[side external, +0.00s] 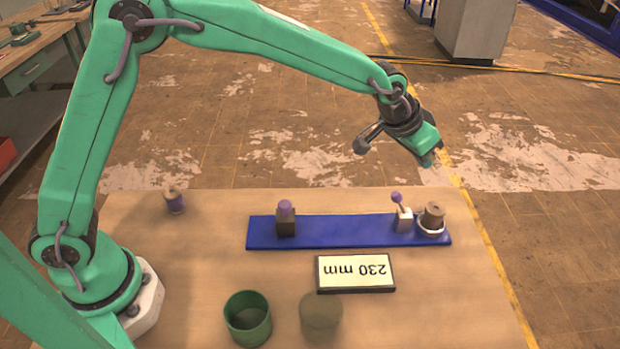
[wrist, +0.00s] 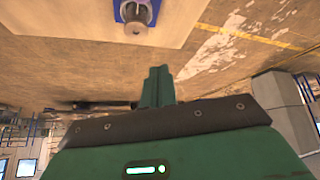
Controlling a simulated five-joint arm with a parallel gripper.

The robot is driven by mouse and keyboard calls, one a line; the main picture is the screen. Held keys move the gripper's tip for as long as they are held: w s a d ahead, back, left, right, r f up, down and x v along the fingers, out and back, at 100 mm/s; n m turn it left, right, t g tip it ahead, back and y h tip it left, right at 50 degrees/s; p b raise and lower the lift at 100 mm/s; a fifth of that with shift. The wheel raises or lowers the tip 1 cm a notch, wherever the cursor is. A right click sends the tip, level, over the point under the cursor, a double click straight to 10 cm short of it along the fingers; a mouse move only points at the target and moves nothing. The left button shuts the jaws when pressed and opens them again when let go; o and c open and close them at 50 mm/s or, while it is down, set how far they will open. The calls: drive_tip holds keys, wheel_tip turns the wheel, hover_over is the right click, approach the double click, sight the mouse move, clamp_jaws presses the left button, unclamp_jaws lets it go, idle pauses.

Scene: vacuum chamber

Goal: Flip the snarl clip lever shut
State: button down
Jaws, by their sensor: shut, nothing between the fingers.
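A small white block with a thin lever (side external: 400,206) stands near the right end of the blue board. The lever has a purple knob and leans up and to the left; I take it to be the clip lever. My gripper (side external: 431,160) is shut and empty, in the air above and behind the right end of the board, apart from the lever. In the wrist view, its green fingers (wrist: 157,87) are together. The lever cannot be made out in that view.
The blue board (side external: 345,232) also carries a brown spool (side external: 433,215) in a white ring and a dark block with a purple top (side external: 285,218).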

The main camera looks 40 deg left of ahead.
drive_tip(key=s+a+r, duration=0.2)
drive_tip(key=s+a, duration=0.3)
drive_tip(key=s, duration=0.2)
drive_tip(key=shift+s+a+r, duration=0.35)
drive_tip(key=shift+r, duration=0.05)
idle(0.4)
drive_tip(key=s+a+r+n+y, duration=0.1)
drive_tip(key=s+a+r, duration=0.2)
drive_tip(key=s+a, duration=0.3)
drive_tip(key=s+a+r+n+y, duration=0.1)
drive_tip(key=s+a+r, duration=0.35)
drive_tip(key=a, duration=0.25)
drive_tip(key=s+a+f+n, duration=0.1)
drive_tip(key=s+a, duration=0.3)
drive_tip(key=s, duration=0.3)
drive_tip(key=s+a, duration=0.4)
drive_tip(key=s, duration=0.3)
drive_tip(key=shift+s+f+n+y, duration=0.2)
drive_tip(key=shift+f+n+y, duration=0.15)
drive_tip(key=shift+n+y, duration=0.05)
